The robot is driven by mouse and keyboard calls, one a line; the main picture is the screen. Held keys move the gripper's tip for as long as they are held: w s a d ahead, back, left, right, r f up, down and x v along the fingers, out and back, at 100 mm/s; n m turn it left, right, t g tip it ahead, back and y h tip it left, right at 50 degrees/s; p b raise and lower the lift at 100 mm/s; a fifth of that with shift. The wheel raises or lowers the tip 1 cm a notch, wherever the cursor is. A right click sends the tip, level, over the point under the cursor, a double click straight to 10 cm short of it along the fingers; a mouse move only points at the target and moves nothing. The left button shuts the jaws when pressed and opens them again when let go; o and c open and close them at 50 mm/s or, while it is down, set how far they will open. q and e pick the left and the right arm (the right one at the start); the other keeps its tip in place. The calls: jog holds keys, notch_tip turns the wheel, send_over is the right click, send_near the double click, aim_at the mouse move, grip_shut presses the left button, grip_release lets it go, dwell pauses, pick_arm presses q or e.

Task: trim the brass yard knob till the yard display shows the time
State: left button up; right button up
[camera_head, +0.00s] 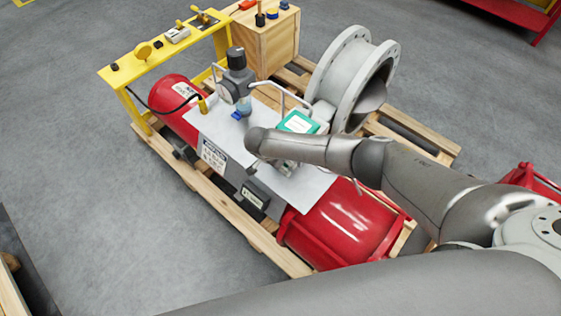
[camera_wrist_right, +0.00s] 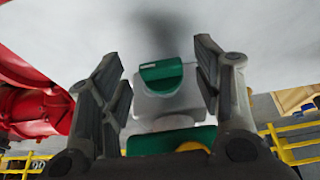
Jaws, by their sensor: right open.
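A yellow-brass round knob (camera_head: 143,50) stands on the yellow rail at the back left in the head view; I cannot tell whether it is the yard knob. A green-framed pale display (camera_head: 299,122) sits on the grey plate of the red actuator, its reading too small to make out. My right gripper (camera_head: 284,167) is just in front of it, largely hidden by my wrist. In the right wrist view my gripper (camera_wrist_right: 163,85) is open, with a grey and green block (camera_wrist_right: 166,98) seen between its fingers. A small brass-yellow thing (camera_wrist_right: 192,146) shows below. My left gripper is not in view.
The red actuator (camera_head: 345,222) lies on a wooden pallet (camera_head: 225,205). A grey valve with a dark top (camera_head: 236,75) and a white bent rail (camera_head: 285,90) rise from the plate. A large grey flanged pipe (camera_head: 335,75) and a wooden crate (camera_head: 272,48) stand behind.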

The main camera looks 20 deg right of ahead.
jog(key=c, duration=1)
jog(key=shift+w+a+f+g+h+b, duration=0.15)
jog(key=shift+g+b, duration=0.1)
jog(key=shift+b, duration=0.25)
jog(key=shift+s+f+g+h+b, duration=0.15)
jog(key=shift+g+b, duration=0.1)
jog(key=shift+b, duration=0.25)
jog(key=g+h+b, duration=0.1)
jog(key=b, duration=0.4)
jog(key=n+g+h+b, duration=0.1)
jog(key=b, duration=0.5)
jog(key=w+g+h+b, duration=0.1)
jog(key=g+b, duration=0.1)
jog(key=b, duration=0.3)
jog(key=shift+w+a+f, duration=0.1)
jog(key=shift+a+f, duration=0.05)
jog(key=shift+a, duration=0.15)
pick_arm(q)
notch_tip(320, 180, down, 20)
jog(key=b, duration=0.2)
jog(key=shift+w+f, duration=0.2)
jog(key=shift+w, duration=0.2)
pick_arm(e)
jog(key=shift+r+n+g, duration=0.25)
jog(key=shift+n+g, duration=0.05)
jog(key=o, duration=1)
